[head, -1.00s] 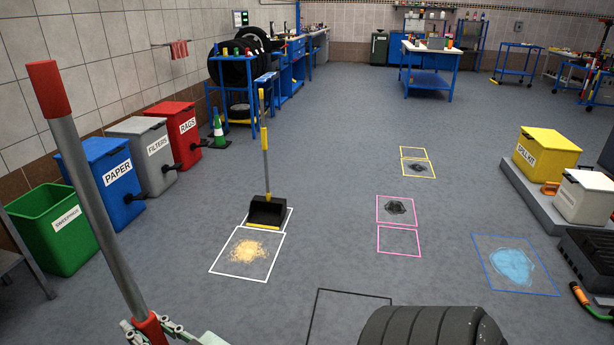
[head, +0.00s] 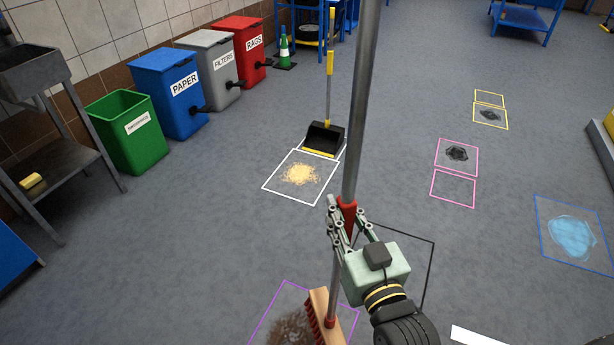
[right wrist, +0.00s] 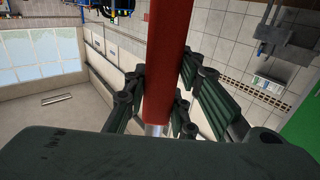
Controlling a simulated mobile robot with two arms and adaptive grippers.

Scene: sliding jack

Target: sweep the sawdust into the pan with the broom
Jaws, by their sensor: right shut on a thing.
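The sawdust (head: 300,174) is a pale yellow pile inside a white floor outline, left of centre in the head view. The black pan (head: 325,138) with a yellow lip and long upright handle stands at the far edge of that outline. My right gripper (head: 350,220) is shut on the red grip of the broom (head: 362,100). The broom's pole is nearly upright, and its wooden head with red bristles (head: 322,312) is low in the view, nearer to me than the sawdust. The right wrist view shows the red grip (right wrist: 167,60) between the fingers. My left gripper is not in view.
A purple outline holds a dark brown patch (head: 292,330) beside the broom head. Green (head: 125,130), blue (head: 172,95), grey and red bins line the left wall. Pink, yellow and blue outlines lie right. Bare floor separates the broom from the sawdust.

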